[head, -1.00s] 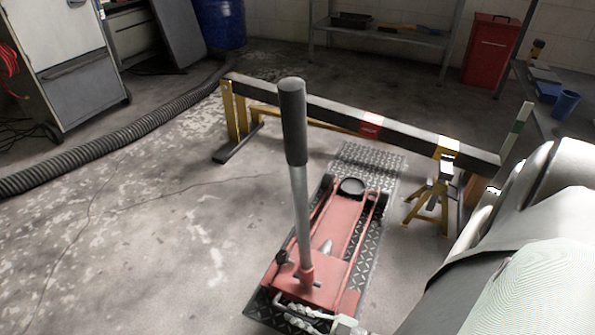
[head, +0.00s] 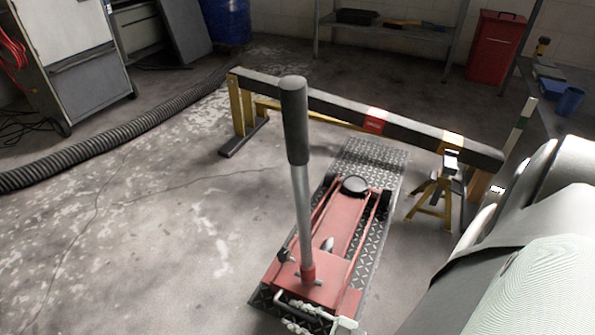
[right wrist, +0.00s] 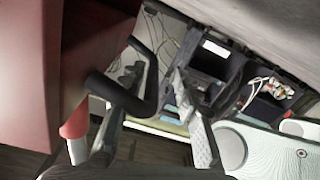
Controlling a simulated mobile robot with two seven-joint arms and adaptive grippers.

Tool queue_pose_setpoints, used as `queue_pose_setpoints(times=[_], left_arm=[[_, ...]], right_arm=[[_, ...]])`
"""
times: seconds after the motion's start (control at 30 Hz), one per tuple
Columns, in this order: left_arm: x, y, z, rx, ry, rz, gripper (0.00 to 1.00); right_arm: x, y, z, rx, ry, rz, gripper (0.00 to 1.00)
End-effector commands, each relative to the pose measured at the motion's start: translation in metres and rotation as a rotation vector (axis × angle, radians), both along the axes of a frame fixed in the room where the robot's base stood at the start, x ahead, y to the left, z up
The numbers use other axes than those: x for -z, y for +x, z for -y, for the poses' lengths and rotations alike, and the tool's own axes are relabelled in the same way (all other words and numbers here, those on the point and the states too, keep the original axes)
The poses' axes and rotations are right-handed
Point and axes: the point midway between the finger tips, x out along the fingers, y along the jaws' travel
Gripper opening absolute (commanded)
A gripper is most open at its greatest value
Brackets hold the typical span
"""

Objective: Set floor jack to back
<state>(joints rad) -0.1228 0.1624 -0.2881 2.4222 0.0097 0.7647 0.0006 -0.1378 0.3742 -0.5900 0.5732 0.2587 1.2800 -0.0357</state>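The red floor jack (head: 335,240) lies on a dark diamond-pattern plate (head: 378,153), its round black saddle (head: 355,185) toward the beam. Its long lever, with a black grip (head: 294,120), stands nearly upright. My right gripper (head: 298,318) is at the jack's near end, partly cut off by the lower edge. In the right wrist view its fingers (right wrist: 158,75) are apart, with the bent end of a black bar handle (right wrist: 125,97) between or just beside them; contact cannot be told. The jack's red body (right wrist: 85,70) fills the left there. My left gripper is not in view.
A dark beam (head: 335,107) on yellow stands crosses behind the jack, with a yellow jack stand (head: 432,195) at its right end. A ribbed hose (head: 110,135) lies at left near a grey cabinet (head: 75,65). The floor left of the jack is clear.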

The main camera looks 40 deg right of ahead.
Motion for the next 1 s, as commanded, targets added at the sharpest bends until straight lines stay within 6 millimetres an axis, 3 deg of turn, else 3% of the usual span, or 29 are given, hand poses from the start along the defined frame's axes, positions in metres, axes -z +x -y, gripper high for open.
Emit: queue_pose_setpoints(times=[0.23, 0.37, 0.8, 1.0], left_arm=[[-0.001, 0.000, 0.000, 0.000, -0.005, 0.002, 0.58], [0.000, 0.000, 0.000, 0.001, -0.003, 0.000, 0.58], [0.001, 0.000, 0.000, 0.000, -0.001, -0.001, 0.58], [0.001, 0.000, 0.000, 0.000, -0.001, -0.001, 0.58]], right_arm=[[0.000, 0.000, 0.003, 0.005, -0.002, 0.000, 0.33], [0.001, -0.010, 0.008, 0.006, -0.004, -0.002, 0.33], [0.000, -0.090, 0.040, 0.004, -0.003, -0.001, 0.33], [0.000, -0.108, 0.047, 0.004, -0.002, 0.000, 0.33]])
